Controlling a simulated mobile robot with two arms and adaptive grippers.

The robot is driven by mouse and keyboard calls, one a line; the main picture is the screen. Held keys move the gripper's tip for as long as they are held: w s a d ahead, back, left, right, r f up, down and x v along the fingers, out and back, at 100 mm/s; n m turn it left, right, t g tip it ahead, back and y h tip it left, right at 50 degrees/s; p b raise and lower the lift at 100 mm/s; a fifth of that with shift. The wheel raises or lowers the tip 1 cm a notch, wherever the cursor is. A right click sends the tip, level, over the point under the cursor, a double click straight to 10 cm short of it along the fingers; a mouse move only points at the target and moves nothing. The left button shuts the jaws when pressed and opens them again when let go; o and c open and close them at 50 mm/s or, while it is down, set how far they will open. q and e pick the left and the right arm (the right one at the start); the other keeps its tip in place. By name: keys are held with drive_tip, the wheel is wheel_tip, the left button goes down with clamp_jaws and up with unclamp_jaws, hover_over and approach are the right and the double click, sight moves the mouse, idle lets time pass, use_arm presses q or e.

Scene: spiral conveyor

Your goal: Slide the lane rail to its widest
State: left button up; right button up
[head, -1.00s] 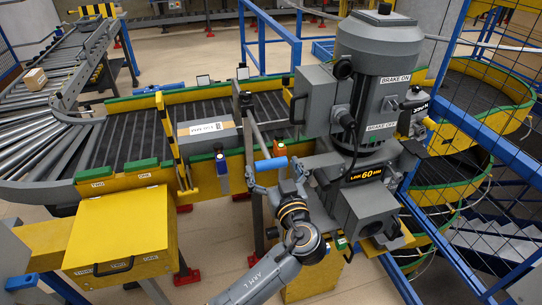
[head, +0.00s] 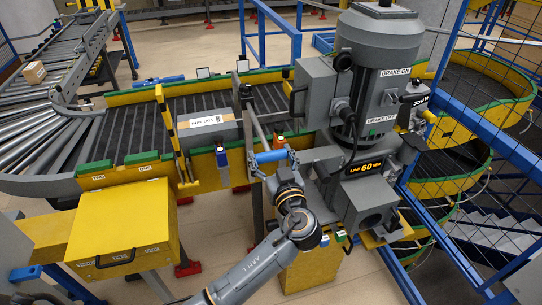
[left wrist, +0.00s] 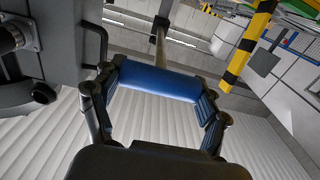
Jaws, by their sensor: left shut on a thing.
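The lane rail (head: 257,127) is a thin grey bar over the dark roller conveyor, to the right of a grey carton. A blue cylindrical handle (head: 271,156) sits at its near end. My left gripper (head: 270,163) is closed around this handle, in front of the conveyor's near side. In the left wrist view the blue handle (left wrist: 158,82) lies across between the two fingers (left wrist: 157,98), and a bar runs away behind it. The rail's far end is partly hidden by conveyor fittings. My right gripper is not in view.
The grey carton (head: 208,129) lies on the rollers left of the rail. A large grey motor unit (head: 372,70) stands close to the right of my left gripper. A yellow box (head: 123,225) is at the near left, and blue mesh fencing (head: 490,110) is at the right.

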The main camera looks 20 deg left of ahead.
sight(252, 113)
use_arm(q)
drive_tip(key=shift+w+a+f+b, duration=0.1)
drive_tip(key=shift+w+a+b, duration=0.15)
drive_tip(key=shift+w+b, duration=0.15)
drive_tip(key=b+x, duration=1.3)
drive_tip(key=x, duration=0.5)
drive_tip(key=shift+w+a+b, duration=0.2)
drive_tip(key=shift+b, duration=0.1)
drive_tip(key=shift+w+a, duration=0.3)
drive_tip(key=shift+w, duration=0.05)
drive_tip(key=shift+r, duration=0.45)
drive_tip(key=o, duration=1.7)
drive_tip(key=shift+w+a+f, duration=0.1)
drive_tip(key=shift+w, duration=0.05)
drive_tip(key=shift+w+f, duration=0.1)
drive_tip(key=shift+f, duration=0.1)
